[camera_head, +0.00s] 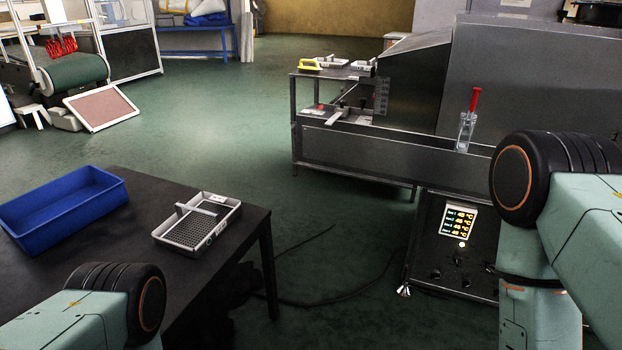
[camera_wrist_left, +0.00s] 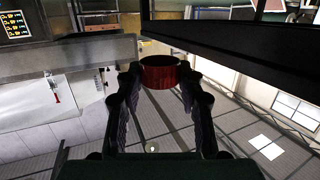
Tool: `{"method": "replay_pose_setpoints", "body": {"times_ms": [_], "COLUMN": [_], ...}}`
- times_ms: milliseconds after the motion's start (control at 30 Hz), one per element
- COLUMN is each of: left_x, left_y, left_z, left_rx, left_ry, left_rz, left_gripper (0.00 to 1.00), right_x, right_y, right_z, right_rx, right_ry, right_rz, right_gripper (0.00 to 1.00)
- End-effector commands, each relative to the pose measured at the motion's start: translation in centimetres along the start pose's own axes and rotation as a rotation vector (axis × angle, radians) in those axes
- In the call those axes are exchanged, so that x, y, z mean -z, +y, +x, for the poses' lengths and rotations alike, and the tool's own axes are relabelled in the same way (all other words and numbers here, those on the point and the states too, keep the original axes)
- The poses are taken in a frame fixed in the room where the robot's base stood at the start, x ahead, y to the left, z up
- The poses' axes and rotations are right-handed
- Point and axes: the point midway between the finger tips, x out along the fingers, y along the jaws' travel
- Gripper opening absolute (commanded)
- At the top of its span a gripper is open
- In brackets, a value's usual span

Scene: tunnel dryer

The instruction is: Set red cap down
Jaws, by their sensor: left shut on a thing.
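The red cap (camera_wrist_left: 160,75) shows in the left wrist view as a short, dark red round piece. My left gripper (camera_wrist_left: 160,82) is shut on it, with one finger on each side of it. Neither the cap nor the left gripper shows in the head view; only part of my left arm is there, at the lower left. My right gripper is in neither view. What lies directly under the cap cannot be told.
A dark table (camera_head: 135,190) at the left bears a blue bin (camera_head: 62,222) and a grey perforated tray (camera_head: 160,238). A grey dryer conveyor (camera_head: 380,158) bears a clear holder (camera_head: 465,130) with a red-handled tool (camera_head: 475,99). A control panel (camera_head: 458,222) stands below. Green floor lies between.

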Motion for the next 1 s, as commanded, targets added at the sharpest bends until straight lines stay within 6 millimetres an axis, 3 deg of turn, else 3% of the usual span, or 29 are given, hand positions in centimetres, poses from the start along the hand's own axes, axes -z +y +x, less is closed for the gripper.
{"method": "replay_pose_setpoints", "body": {"times_ms": [167,367,733,1000], "left_x": [0.7,3.5,13.6,19.9], "left_y": [1.2,3.4,7.0,6.6], "left_z": [-0.8,-2.4,-3.6,-2.8], "left_rx": [-0.146,-0.317,-0.548,-0.527], "left_ry": [-0.003,0.019,0.024,0.024], "left_rz": [0.024,0.050,0.086,0.083], "left_gripper": [0.22,0.22,0.22,0.22], "right_x": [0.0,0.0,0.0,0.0], "right_y": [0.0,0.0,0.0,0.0], "right_z": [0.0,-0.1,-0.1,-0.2], "right_rx": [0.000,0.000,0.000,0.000], "right_ry": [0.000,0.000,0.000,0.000], "right_rz": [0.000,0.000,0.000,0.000], "right_gripper": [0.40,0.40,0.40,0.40]}}
